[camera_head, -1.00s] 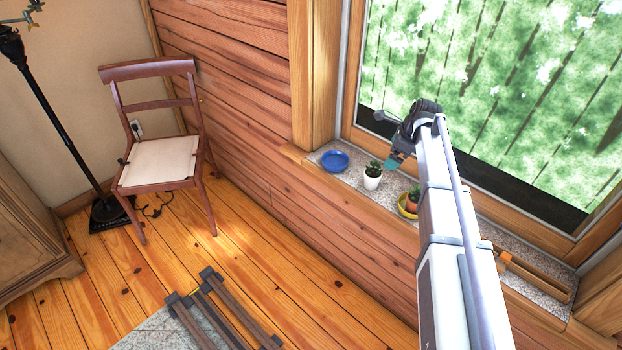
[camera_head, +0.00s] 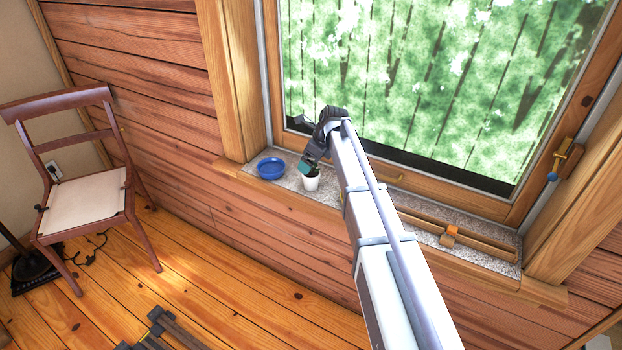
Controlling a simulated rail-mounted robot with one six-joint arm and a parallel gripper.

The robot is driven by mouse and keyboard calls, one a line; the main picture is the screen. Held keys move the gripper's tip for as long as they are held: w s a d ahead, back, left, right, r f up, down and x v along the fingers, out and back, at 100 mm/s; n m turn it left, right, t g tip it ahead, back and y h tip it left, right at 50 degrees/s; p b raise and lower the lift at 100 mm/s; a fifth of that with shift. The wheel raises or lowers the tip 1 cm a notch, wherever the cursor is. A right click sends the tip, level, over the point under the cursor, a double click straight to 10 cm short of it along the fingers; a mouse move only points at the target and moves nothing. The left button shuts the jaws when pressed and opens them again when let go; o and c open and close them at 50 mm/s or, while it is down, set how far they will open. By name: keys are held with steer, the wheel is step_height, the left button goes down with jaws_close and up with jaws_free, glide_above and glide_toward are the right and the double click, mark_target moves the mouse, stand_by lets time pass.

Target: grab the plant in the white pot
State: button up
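The white pot (camera_head: 311,183) stands upright on the speckled window sill.
A blue dish (camera_head: 271,168) sits on the sill just left of the pot. Window glass rises close behind the gripper. A wooden rail with an orange block (camera_head: 449,232) lies on the sill to the right. A wooden chair (camera_head: 85,190) stands at left.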

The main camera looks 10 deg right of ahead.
steer(key=b+x, duration=0.2)
steer(key=x, duration=0.1)
steer(key=b+x, duration=0.1)
steer(key=shift+d+f, duration=0.3)
steer(key=shift+w+a+f+b, duration=0.15)
steer(key=shift+a+f+b, duration=0.05)
steer(key=shift+b, duration=0.1)
steer(key=shift+r, duration=0.25)
steer(key=c, duration=0.8)
step_height(320, 180, up, 10)
steer(key=p, duration=1)
steer(key=shift+r+p, duration=0.15)
steer(key=shift+p, duration=0.25)
